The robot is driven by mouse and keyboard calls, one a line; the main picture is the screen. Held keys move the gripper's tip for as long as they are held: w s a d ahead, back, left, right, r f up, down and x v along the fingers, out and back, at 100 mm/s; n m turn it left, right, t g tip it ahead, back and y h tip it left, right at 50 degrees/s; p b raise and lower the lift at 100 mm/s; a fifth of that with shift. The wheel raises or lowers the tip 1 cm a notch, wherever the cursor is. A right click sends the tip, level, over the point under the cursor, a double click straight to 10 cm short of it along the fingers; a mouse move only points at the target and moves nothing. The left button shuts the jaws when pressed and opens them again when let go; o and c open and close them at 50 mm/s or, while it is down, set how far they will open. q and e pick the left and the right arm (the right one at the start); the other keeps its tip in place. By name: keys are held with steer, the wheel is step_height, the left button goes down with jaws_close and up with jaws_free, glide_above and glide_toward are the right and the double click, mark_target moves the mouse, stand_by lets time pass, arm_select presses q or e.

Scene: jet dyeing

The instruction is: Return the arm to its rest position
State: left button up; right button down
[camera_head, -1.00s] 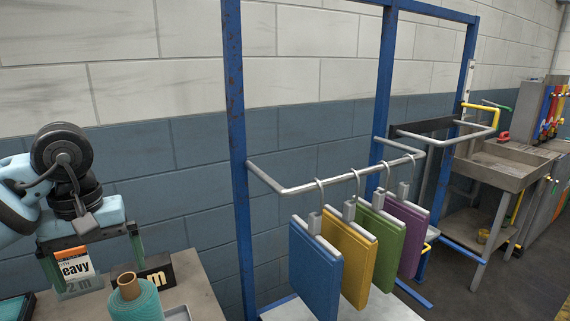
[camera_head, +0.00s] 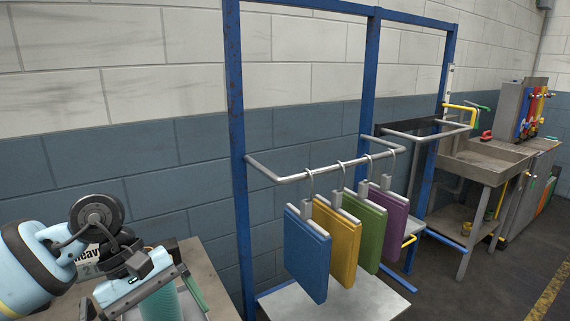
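My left arm, light blue with dark joints, comes in at the lower left. Its gripper (camera_head: 143,300) is over the table (camera_head: 215,270), its fingers spread wide apart with nothing seen held between them. A teal roll (camera_head: 162,303) stands below and behind the gripper and is partly hidden by it. A "heavy" sign (camera_head: 90,262) is mostly hidden behind the arm. My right arm and gripper are not in view.
A blue frame (camera_head: 240,160) with a grey rail (camera_head: 290,178) carries hanging swatches: blue (camera_head: 306,255), yellow (camera_head: 336,240), green (camera_head: 366,232) and purple (camera_head: 390,217). A sink bench (camera_head: 485,165) stands at the right. Floor is open at the lower right.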

arm_select(q)
steer(key=s+d+n+h+p, duration=0.1)
steer(key=s+d+n+h, duration=0.3)
steer(key=d+n+h, duration=0.3)
steer(key=s+d+n+h+p, duration=0.1)
steer(key=s+d+n+h, duration=0.2)
steer(key=d+n+h, duration=0.35)
steer(key=s+a+f+m+t+y+p, duration=0.1)
steer(key=a+f+m+t+y, duration=0.4)
steer(key=m, duration=0.7)
steer(key=a+f+m+t+y, duration=0.1)
steer(key=f+m+t+y, duration=0.1)
steer(key=f+m+t, duration=0.7)
steer(key=s+a+f+m+t+y+p, duration=0.15)
steer(key=f+m+t+y, duration=0.3)
steer(key=m, duration=0.95)
steer(key=s+a+f+n+g+y, duration=0.2)
steer(key=s+f+n, duration=0.4)
steer(key=s, duration=0.3)
steer(key=s+a+f+n+g+y, duration=0.3)
steer(key=s+a+f+n+g, duration=0.2)
steer(key=s+f, duration=0.3)
steer(key=shift+s+a+f+n, duration=0.25)
steer(key=shift+s+n, duration=0.3)
steer(key=shift+s, duration=0.4)
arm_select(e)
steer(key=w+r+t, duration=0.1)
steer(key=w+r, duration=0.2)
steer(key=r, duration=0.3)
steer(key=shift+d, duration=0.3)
